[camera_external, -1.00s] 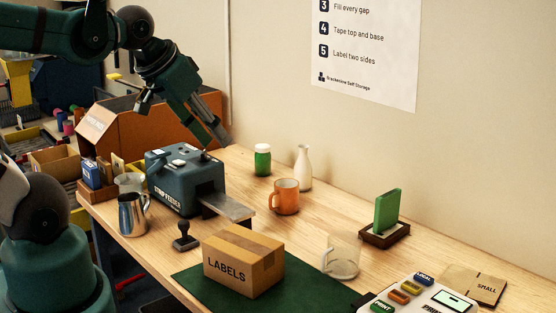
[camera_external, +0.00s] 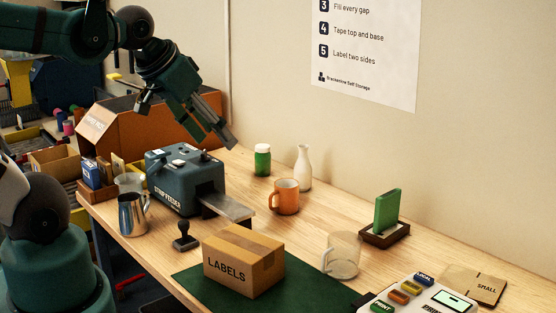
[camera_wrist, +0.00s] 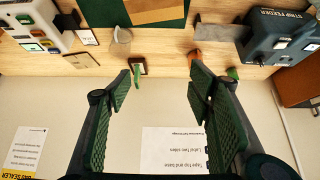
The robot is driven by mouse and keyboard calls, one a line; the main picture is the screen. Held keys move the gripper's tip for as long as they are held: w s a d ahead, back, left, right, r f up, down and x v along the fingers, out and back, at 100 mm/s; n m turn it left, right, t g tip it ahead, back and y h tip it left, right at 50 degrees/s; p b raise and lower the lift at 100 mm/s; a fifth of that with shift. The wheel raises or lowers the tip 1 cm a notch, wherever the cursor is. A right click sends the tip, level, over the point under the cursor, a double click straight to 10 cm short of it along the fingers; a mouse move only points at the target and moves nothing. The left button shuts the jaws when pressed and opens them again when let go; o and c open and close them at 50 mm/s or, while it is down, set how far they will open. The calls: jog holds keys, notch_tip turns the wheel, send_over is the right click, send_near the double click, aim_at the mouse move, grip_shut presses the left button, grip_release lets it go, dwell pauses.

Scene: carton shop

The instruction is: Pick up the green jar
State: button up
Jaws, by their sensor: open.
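The green jar (camera_external: 262,160) with a white lid stands upright on the wooden bench near the wall, left of a white bottle. In the wrist view a small green shape beside the orange mug looks like the jar (camera_wrist: 232,73), close to the right finger. My gripper (camera_external: 216,138) is open and empty, above and left of the jar, pointing down and to the right. In the wrist view my gripper (camera_wrist: 162,82) shows both fingers spread apart with nothing between their pads.
The white bottle (camera_external: 304,168) and orange mug (camera_external: 285,197) stand right of the jar. The strip feeder (camera_external: 181,180) stands to its left. A carton (camera_external: 244,262), glass mug (camera_external: 342,256) and green block in a brown stand (camera_external: 387,209) are farther off.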

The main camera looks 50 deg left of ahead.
aim_at(263, 146)
jog(key=shift+w+r, duration=0.1)
